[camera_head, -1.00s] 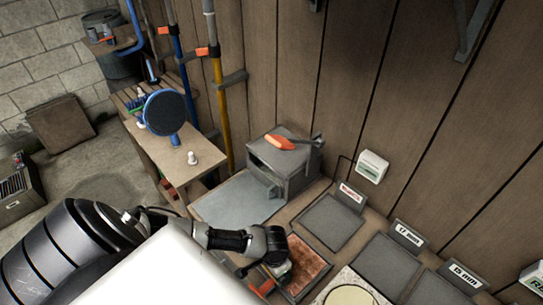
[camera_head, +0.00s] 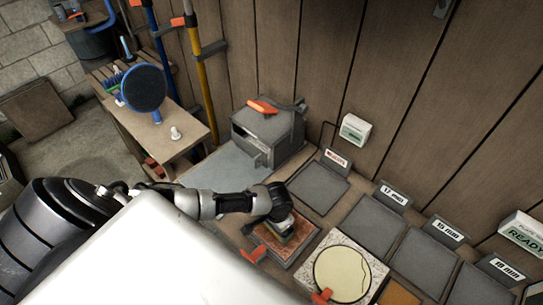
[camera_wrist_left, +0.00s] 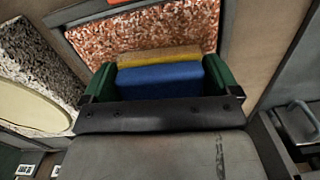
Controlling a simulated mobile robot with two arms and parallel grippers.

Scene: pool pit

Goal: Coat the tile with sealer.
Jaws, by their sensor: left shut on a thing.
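A reddish speckled tile (camera_head: 270,240) lies in a dark frame on the bench. It also shows in the left wrist view (camera_wrist_left: 145,35). My left gripper (camera_head: 282,222) is over the tile, shut on a block-shaped pad (camera_wrist_left: 160,82) with a blue body and a yellow layer on its tile side. The green fingers clasp the pad from both sides in the left wrist view. The yellow layer is close to the tile; I cannot tell whether it touches. The gripper hides part of the tile in the head view. My right gripper is not in view.
A pale speckled slab with a cream disc (camera_head: 342,272) lies right of the tile. Several grey plates with labels run along the wall. A grey box (camera_head: 268,130) with an orange-handled tool on top stands behind. A side table (camera_head: 150,140) is at the left.

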